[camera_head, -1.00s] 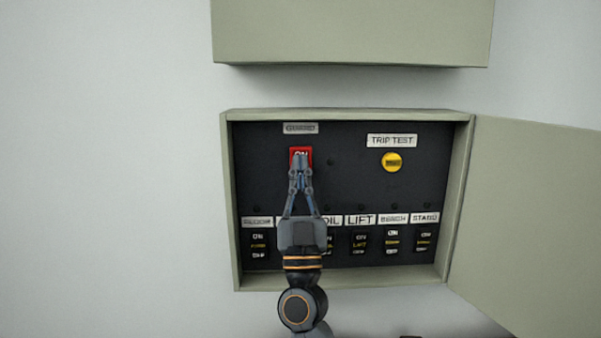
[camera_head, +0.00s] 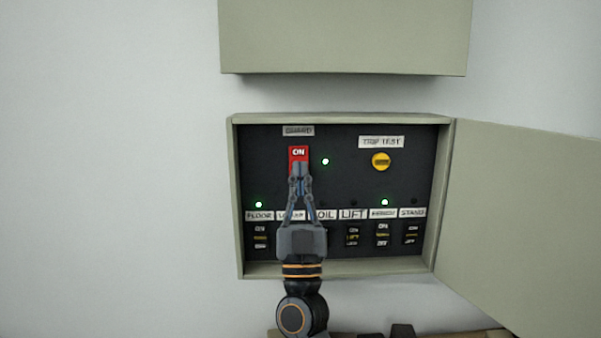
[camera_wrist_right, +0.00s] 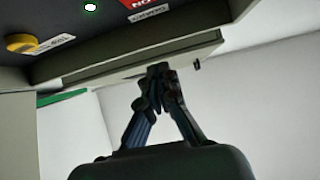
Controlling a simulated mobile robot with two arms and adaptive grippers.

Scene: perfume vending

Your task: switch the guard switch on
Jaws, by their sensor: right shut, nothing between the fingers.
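The guard switch (camera_head: 298,153) is a red rocker marked ON, under the GUARD label (camera_head: 298,131) in the open panel box. A small light (camera_head: 325,161) to its right glows green. My right gripper (camera_head: 300,169) is shut and empty, with its fingertips over the switch's lower part; I cannot tell if they touch it. In the right wrist view, the red switch (camera_wrist_right: 138,3) is cut off at the top edge, and the shut fingertips (camera_wrist_right: 160,73) appear apart from it. My left gripper is not in view.
The yellow TRIP TEST button (camera_head: 381,161) is at the right of the panel. A row of black breakers (camera_head: 383,235) runs below, partly hidden by my arm. The box door (camera_head: 520,220) stands open at right. A closed box (camera_head: 345,35) hangs above.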

